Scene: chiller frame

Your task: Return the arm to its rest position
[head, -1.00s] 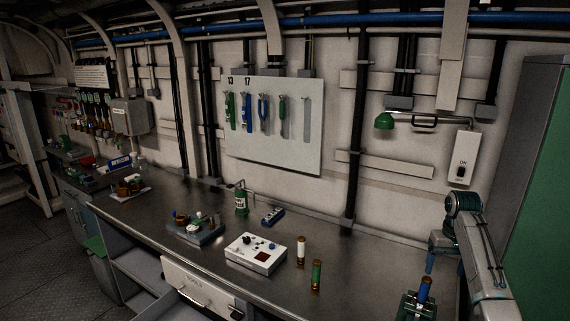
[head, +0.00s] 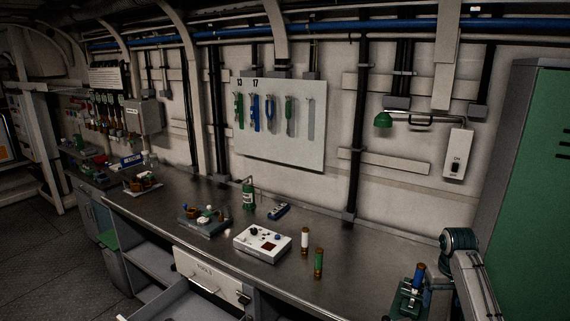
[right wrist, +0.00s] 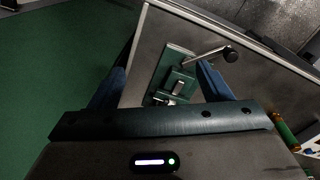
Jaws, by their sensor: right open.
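My right arm comes in at the lower right of the head view. A blue finger of my right gripper (head: 419,274) shows by a green device at the bench's right end. In the right wrist view my right gripper (right wrist: 162,70) has its two blue fingers wide apart, with nothing between them. The green device (right wrist: 172,68) with a lever and black knob lies beyond the fingers; I cannot tell how far. My left gripper is not in view.
An open drawer (head: 185,303) juts out in front. A green cabinet (head: 530,170) stands at the right.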

